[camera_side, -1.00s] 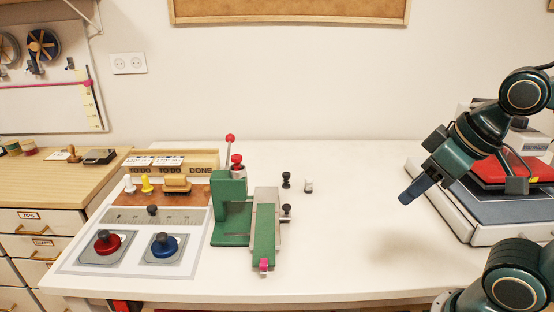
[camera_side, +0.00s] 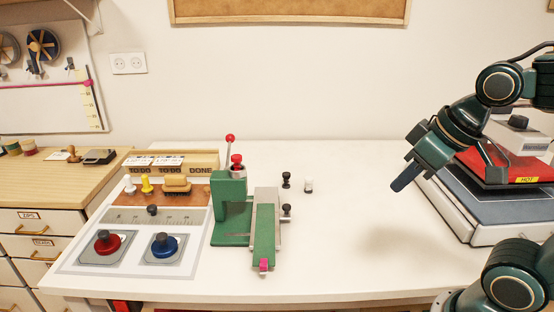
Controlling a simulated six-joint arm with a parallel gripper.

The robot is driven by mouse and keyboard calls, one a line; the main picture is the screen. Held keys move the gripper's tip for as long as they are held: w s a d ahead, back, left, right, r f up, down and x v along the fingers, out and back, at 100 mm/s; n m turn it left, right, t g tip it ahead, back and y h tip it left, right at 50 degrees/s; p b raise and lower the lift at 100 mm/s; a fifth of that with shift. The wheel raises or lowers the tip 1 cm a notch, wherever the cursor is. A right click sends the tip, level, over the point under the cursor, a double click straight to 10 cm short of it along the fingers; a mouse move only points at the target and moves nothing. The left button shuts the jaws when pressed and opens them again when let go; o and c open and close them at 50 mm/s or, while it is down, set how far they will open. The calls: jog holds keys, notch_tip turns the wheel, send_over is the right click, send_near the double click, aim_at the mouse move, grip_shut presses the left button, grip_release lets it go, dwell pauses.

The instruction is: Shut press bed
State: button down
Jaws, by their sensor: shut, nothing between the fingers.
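A green hand press (camera_side: 229,190) stands on the white table left of the middle, with a red-knobbed lever on top. Its long green and grey bed (camera_side: 264,230) sticks out toward the table's front edge, with a pink tip (camera_side: 263,264) at the near end. My gripper (camera_side: 402,182) is shut and empty, in the air well to the right of the press, tilted down to the left. It touches nothing.
A heat press with a red plate (camera_side: 496,166) labelled HOT stands at the right, behind my arm. Small black (camera_side: 286,180) and white (camera_side: 308,186) pieces stand right of the green press. A mat with red and blue knobbed tools (camera_side: 107,242) lies left.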

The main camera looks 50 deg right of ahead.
jog(key=w+d+f+m+y, duration=0.1)
jog(key=w+d+f, duration=0.4)
jog(key=w, duration=0.5)
jog(key=w+d+f+m+y, duration=0.1)
jog(key=w+d+f, duration=0.4)
jog(key=w, duration=0.5)
jog(key=shift+d+m+y, duration=0.3)
jog(key=shift+d+y, duration=0.2)
jog(key=shift+y, duration=0.4)
jog(key=shift+w, duration=0.15)
jog(key=x, duration=1)
jog(key=shift+w+a+f, duration=0.1)
jog(key=shift+w+a, duration=0.1)
jog(key=shift+a, duration=0.25)
jog(key=shift+w+a+f, duration=0.1)
jog(key=shift+w+a, duration=0.05)
jog(key=shift+a, duration=0.35)
jog(key=shift+w+a+f, duration=0.15)
jog(key=shift+w+a, duration=0.15)
jog(key=shift+a, duration=0.55)
